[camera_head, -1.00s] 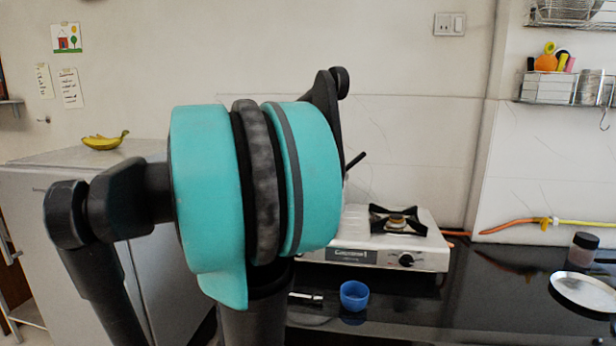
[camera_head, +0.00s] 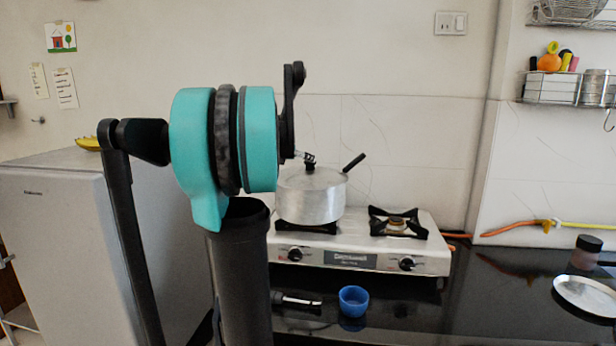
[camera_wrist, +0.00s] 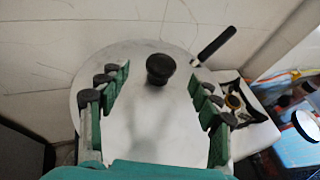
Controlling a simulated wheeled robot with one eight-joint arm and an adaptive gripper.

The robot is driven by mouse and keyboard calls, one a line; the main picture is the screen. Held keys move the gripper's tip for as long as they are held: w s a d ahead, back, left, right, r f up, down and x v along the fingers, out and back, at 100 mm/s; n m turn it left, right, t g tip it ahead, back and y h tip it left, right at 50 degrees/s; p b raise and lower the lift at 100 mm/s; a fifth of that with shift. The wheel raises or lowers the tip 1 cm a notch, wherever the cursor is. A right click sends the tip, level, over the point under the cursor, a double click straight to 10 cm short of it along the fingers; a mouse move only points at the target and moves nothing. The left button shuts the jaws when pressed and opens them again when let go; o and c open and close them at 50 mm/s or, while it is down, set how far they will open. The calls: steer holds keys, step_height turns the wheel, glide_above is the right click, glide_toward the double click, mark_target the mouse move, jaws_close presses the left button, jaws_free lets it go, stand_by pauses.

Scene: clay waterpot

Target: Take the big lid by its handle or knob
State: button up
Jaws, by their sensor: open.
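The big lid (camera_wrist: 145,120) is a round, pale metal disc with a black knob (camera_wrist: 160,68) at its middle, seen from above in the wrist view. It sits on a silver pot (camera_head: 312,197) on the left burner of the stove in the head view. My gripper (camera_wrist: 162,92) is open and empty. Its green-and-dark fingers spread to either side over the lid, and the knob shows between and slightly beyond the fingertips. In the head view the tips (camera_head: 306,157) reach close to the lid's knob; contact cannot be told.
A black pot handle (camera_wrist: 214,44) sticks out at the upper right of the lid. The stove (camera_head: 345,258) has a free right burner (camera_head: 398,221). A blue cup (camera_head: 353,300) and a dark-handled utensil (camera_head: 298,300) lie in front. A fridge (camera_head: 70,240) stands left.

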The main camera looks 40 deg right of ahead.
mark_target(305, 169)
steer(key=shift+x, duration=3.2)
steer(key=shift+s, duration=0.2)
steer(key=shift+c, duration=0.6)
jaws_close()
